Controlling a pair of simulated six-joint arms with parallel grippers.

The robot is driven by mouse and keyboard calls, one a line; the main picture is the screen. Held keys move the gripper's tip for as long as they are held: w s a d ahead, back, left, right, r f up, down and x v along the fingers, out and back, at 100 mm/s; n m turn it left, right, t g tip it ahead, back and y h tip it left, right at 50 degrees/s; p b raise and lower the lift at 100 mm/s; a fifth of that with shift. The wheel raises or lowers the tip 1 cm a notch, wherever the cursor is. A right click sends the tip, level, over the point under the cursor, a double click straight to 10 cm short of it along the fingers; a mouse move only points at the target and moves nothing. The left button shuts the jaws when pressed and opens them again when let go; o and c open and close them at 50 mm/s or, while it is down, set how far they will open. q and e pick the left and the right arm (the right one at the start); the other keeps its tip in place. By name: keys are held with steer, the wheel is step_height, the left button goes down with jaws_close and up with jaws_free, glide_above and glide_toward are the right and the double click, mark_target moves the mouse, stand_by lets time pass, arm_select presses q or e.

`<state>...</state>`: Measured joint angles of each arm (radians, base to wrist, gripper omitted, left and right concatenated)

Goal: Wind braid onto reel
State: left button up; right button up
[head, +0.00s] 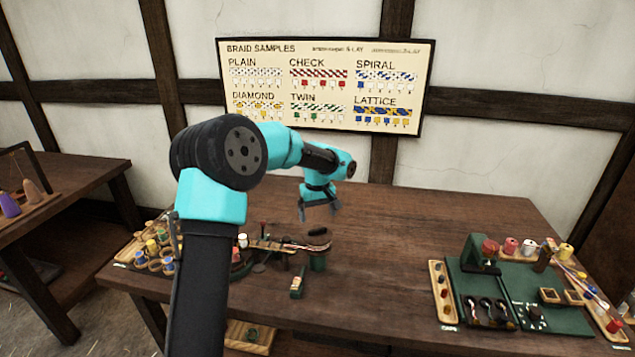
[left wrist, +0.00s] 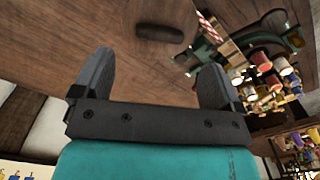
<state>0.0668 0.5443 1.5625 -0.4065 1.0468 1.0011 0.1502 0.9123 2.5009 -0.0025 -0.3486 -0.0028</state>
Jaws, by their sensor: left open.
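My left gripper (head: 320,210) hangs over the middle of the table in the head view, open and empty. In the left wrist view its two fingers (left wrist: 154,75) stand wide apart with nothing between them. A short red-and-white striped piece (left wrist: 208,22), perhaps braid, shows near green and wooden parts in the left wrist view. No reel can be made out for certain. My right gripper is not in view.
Wooden holders with coloured bobbins (head: 157,245) stand at the table's left. A green board (head: 520,285) with tools, spools and a wooden tray (head: 442,292) lies at the right. A sample chart (head: 325,85) hangs on the wall. The table (head: 420,225) is clear at the middle right.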

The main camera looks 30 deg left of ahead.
mark_target(317, 229)
arm_select(q)
step_height(317, 229, up, 11)
steer(key=shift+r, duration=0.2)
stand_by(0.5)
